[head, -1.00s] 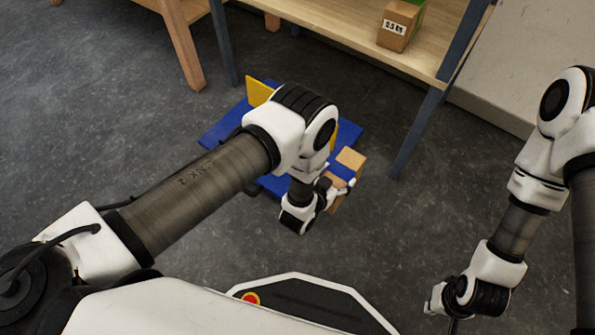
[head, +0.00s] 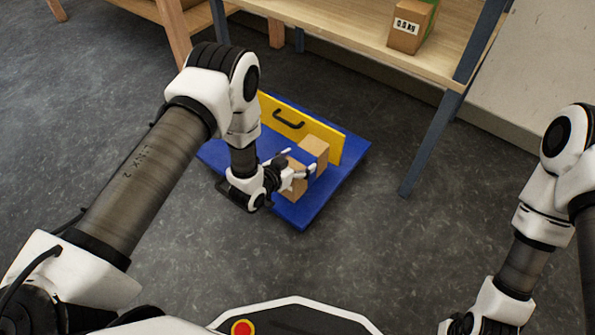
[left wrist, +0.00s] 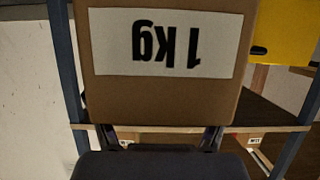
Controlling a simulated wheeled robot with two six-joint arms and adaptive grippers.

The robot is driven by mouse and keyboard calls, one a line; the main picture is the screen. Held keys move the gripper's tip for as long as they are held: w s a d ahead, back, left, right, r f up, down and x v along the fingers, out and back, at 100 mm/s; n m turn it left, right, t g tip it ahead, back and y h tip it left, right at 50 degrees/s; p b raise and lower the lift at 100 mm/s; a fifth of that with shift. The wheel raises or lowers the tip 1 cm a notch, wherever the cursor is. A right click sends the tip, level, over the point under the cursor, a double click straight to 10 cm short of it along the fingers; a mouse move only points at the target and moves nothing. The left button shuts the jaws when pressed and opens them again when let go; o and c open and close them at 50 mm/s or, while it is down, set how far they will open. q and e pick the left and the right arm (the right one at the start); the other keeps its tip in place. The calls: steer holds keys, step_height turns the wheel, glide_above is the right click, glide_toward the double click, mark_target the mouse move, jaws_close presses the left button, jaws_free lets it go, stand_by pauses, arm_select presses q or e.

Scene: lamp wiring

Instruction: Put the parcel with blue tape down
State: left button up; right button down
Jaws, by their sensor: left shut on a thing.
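The parcel with blue tape (head: 316,150) is a tan box with a blue band across its middle. My left gripper (head: 288,170) is shut on its near end and hides part of it. The parcel is over the blue platform (head: 338,174), in front of its yellow upright panel (head: 322,138). I cannot tell whether it touches the platform. In the left wrist view the parcel (left wrist: 160,95) fills the upper middle, with an upside-down "1 kg" label. My right gripper (head: 462,326) is at the bottom edge, partly cut off; its fingers are unclear.
A wooden shelf unit (head: 370,50) with blue-grey legs stands behind the platform. A tan parcel with green on it (head: 408,30) sits on its board. A wooden-legged piece (head: 172,25) is at the upper left. Grey floor is clear right of the platform.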

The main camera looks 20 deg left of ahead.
arm_select(q)
step_height(320, 180, down, 4)
steer(key=b, duration=0.3)
steer(key=shift+w+a+r, duration=0.1)
steer(key=shift+w+r, duration=0.05)
steer(key=shift+r, duration=0.2)
steer(key=shift+f, duration=0.15)
steer(key=o, duration=1.8)
steer(key=shift+c, duration=0.2)
